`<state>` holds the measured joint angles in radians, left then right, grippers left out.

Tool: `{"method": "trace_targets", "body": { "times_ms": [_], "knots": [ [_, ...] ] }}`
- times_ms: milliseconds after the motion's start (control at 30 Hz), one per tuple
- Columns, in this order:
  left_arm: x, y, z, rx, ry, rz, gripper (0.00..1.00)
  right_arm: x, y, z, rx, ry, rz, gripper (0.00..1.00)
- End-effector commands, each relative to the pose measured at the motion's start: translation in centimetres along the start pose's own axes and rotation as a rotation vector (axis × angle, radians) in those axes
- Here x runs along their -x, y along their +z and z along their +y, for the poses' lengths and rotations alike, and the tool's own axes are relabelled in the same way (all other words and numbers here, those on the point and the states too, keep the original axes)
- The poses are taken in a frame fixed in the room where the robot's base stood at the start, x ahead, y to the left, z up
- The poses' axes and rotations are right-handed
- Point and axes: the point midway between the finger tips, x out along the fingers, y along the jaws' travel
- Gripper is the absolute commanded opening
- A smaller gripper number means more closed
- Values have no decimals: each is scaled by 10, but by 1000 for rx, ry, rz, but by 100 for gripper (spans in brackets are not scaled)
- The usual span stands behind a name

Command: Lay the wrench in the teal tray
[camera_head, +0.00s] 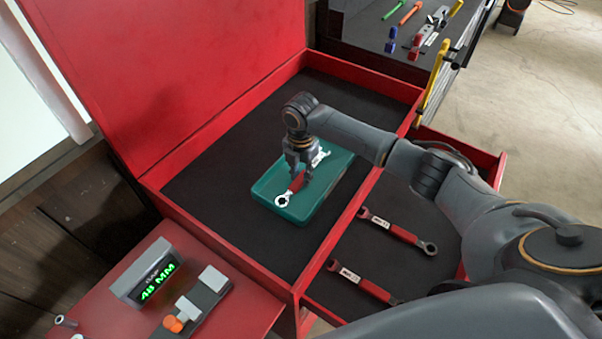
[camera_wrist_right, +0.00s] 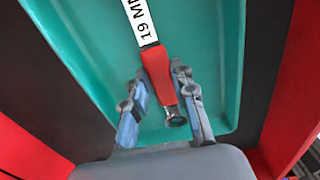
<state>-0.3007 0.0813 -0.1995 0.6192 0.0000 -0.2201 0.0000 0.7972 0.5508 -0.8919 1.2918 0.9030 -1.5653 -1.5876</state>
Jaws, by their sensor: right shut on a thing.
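The teal tray (camera_head: 318,203) lies on the dark lining of the red case; it fills much of the right wrist view (camera_wrist_right: 205,60). My right gripper (camera_head: 298,176) is over the tray, pointing down. In the right wrist view its fingers (camera_wrist_right: 160,75) are shut on the red handle of a wrench (camera_wrist_right: 157,70) with a white "19 MM" label. In the head view the wrench (camera_head: 283,200) lies slantwise within the tray's outline, its ring end toward the near left. I cannot tell whether it touches the tray floor. My left gripper is not in view.
Two other red-handled wrenches (camera_head: 392,227) (camera_head: 362,283) lie in the drawer at right. A red divider wall (camera_head: 345,225) separates it from the tray's side. A display (camera_head: 155,275) with green digits stands at the lower left. A tool cart (camera_head: 375,35) with tools stands behind.

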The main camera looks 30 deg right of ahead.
Motion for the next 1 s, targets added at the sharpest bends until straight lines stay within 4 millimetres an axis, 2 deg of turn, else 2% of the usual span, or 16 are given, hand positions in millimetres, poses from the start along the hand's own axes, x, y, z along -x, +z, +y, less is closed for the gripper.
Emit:
{"method": "trace_targets", "body": {
  "times_ms": [67,100,167,200,467,600,767,1000],
  "knots": [
    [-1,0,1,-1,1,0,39,-3,0,0,0,0,0,0],
    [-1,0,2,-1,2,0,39,-2,0,0,0,0,0,34],
    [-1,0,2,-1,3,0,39,-2,0,0,0,0,0,46],
    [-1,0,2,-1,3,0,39,-2,0,0,0,0,0,48],
    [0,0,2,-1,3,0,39,-1,0,0,0,0,0,48],
    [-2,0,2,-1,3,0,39,7,0,0,0,1,-1,48],
    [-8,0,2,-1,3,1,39,34,1,1,1,4,-2,48],
    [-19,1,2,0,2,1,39,86,1,1,0,4,-1,48]
  ]
}}
